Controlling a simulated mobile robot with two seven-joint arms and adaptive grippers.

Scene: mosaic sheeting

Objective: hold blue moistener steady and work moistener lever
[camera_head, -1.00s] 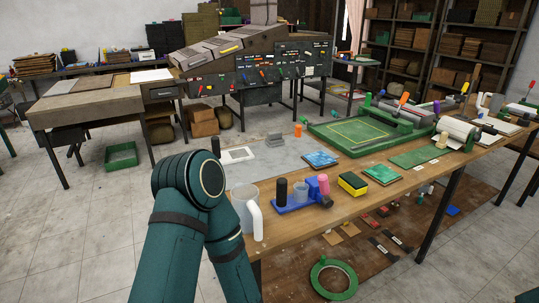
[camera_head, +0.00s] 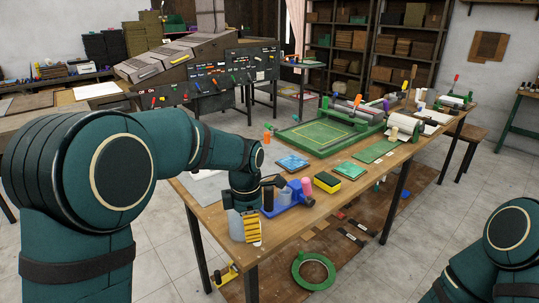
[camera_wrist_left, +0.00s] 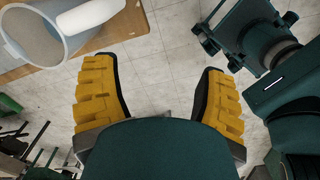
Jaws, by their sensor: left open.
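The blue moistener (camera_head: 288,208) stands on the near end of the wooden table, partly hidden by my left arm. A black post and a pink cylinder (camera_head: 306,185) show at it. I cannot make out its lever clearly. My left gripper (camera_head: 253,228) hangs near the table's front edge, just in front of the moistener and apart from it, with one yellow finger showing. In the left wrist view my left gripper (camera_wrist_left: 157,68) is open and empty, its yellow fingers wide apart over the floor. My right arm shows at lower right; its gripper is out of view.
A translucent cup (camera_head: 236,226) stands beside the left gripper; its white handle shows in the left wrist view (camera_wrist_left: 90,14). A yellow and black sponge block (camera_head: 326,186) and a green pad (camera_head: 350,170) lie right of the moistener.

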